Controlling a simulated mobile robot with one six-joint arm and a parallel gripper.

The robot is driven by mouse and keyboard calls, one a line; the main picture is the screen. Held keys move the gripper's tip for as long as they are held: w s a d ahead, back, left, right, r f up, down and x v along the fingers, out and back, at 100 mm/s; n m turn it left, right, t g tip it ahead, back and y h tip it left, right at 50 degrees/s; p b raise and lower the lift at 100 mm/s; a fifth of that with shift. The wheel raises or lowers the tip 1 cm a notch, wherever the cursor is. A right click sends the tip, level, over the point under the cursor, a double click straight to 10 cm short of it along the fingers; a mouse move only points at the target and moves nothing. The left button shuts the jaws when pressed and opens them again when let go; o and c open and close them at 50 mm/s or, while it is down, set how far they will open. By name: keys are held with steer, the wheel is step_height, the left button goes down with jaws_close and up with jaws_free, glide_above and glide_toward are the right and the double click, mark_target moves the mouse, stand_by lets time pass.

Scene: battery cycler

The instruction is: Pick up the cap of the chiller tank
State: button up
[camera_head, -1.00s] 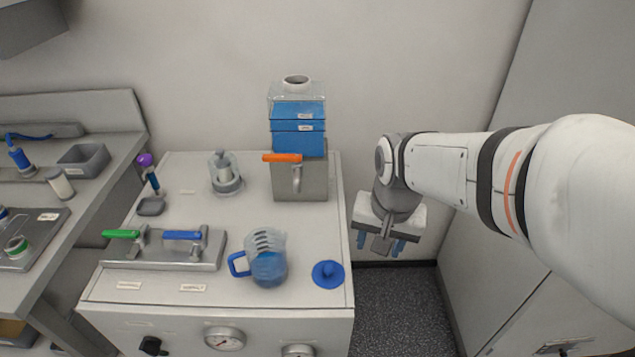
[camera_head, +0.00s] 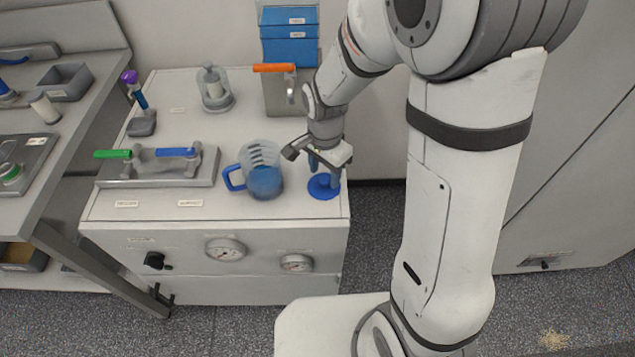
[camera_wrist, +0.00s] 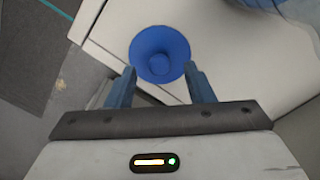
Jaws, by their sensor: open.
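The blue round cap (camera_head: 323,186) lies on the white cabinet top near its front right corner. In the wrist view the cap (camera_wrist: 160,54) shows a wide rim and a raised knob in its middle. My gripper (camera_head: 325,170) is open just above the cap and points down at it. In the wrist view its blue fingers (camera_wrist: 160,78) are apart, one on each side of the cap's near part, with nothing held between them. The chiller tank is not clearly identifiable; a grey tank (camera_head: 284,97) with an orange-handled tap and blue upper part stands behind.
A jug of blue liquid (camera_head: 262,178) stands close left of the cap. A valve manifold (camera_head: 158,172) with green and blue handles lies farther left. A glass vessel (camera_head: 213,95) stands behind. The cabinet's right edge is close to the cap.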

steer(key=shift+f, duration=0.85)
steer(key=shift+c, duration=0.2)
jaws_close()
